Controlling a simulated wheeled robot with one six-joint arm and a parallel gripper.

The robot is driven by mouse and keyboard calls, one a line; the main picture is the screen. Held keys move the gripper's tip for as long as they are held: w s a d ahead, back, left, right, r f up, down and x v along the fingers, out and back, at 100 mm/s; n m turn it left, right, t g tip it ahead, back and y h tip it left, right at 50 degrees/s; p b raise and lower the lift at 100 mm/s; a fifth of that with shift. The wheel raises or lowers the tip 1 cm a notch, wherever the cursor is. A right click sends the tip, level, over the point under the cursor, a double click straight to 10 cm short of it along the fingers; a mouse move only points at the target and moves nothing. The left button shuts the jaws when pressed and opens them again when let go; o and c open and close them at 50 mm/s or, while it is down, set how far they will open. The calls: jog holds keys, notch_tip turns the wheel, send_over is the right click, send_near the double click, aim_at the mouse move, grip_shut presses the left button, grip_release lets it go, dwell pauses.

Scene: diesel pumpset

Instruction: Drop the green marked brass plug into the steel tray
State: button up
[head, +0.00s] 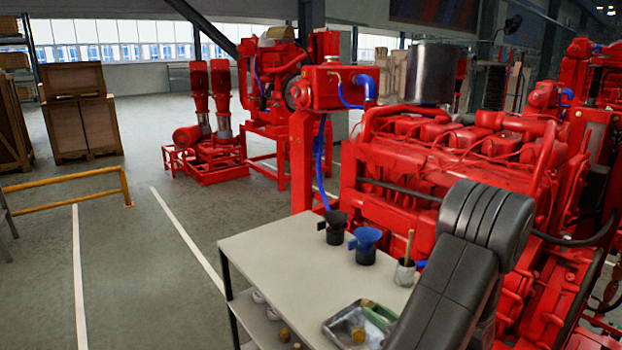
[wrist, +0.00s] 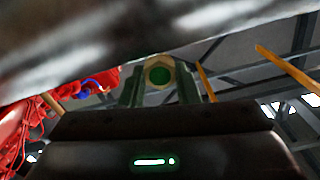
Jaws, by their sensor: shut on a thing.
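In the head view my dark arm covers the lower right, and neither the gripper nor the held plug can be made out. The steel tray (head: 336,328) lies near the front of the grey table, partly cut off by my arm. Small brass-coloured pieces and a green item show in it. The plug's place relative to the tray cannot be told.
The red engine (head: 440,170) rises behind. A blurred grey surface (wrist: 130,45) crosses the wrist view's top. The table's left part is clear.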

jog(key=o, duration=1.2)
jog(key=shift+c, duration=0.2)
jog(key=b+v, duration=0.3)
jog(key=v, duration=1)
jog(key=shift+s+d+b, duration=0.25)
jog(key=shift+s+b, duration=0.05)
jog(key=p+x, duration=0.3)
jog(key=x, duration=1)
jog(key=shift+w+a+r+p, duration=0.1)
jog(key=shift+a+p, duration=0.05)
jog(key=shift+p, duration=0.2)
jog(key=shift+w+a+r, duration=0.1)
jog(key=shift+w+a, duration=0.1)
jog(key=shift+w, duration=0.1)
jog(key=shift+d+r, duration=0.1)
jog(key=shift+r, duration=0.6)
jog(key=shift+s, duration=0.1)
